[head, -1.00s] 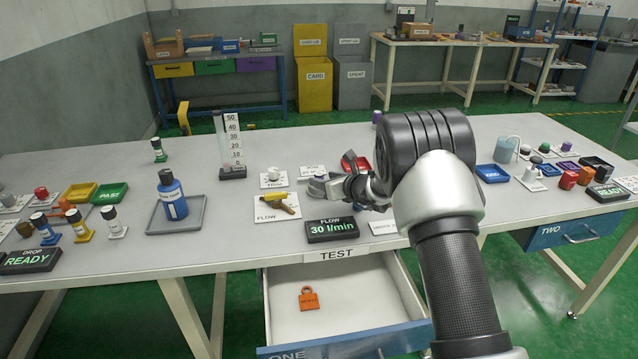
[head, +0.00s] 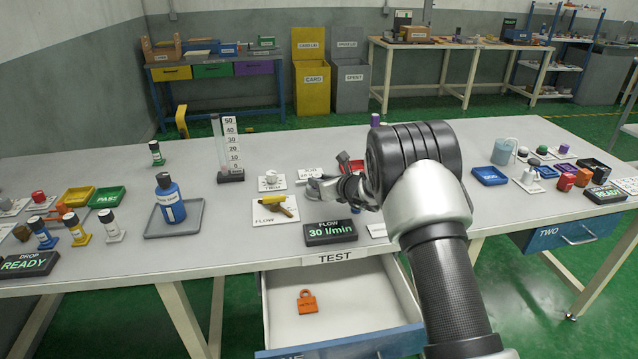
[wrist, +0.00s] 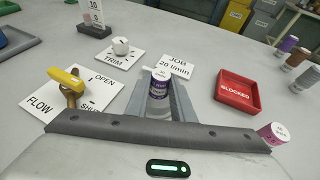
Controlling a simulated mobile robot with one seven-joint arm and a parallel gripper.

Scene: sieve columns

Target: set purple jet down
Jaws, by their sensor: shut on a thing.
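In the head view my gripper (head: 322,190) is low over the bench, right of the yellow FLOW lever (head: 275,203). The held jet cannot be made out there. I cannot tell whether its base touches the bench.
The red BLOCKED tray (wrist: 237,92) lies right of the fingers, and the TRIM knob (wrist: 120,46) stands left. A pink-topped cylinder (wrist: 272,133) is close to my gripper's right edge. The FLOW display (head: 330,231) stands at the bench front, above an open drawer (head: 340,322).

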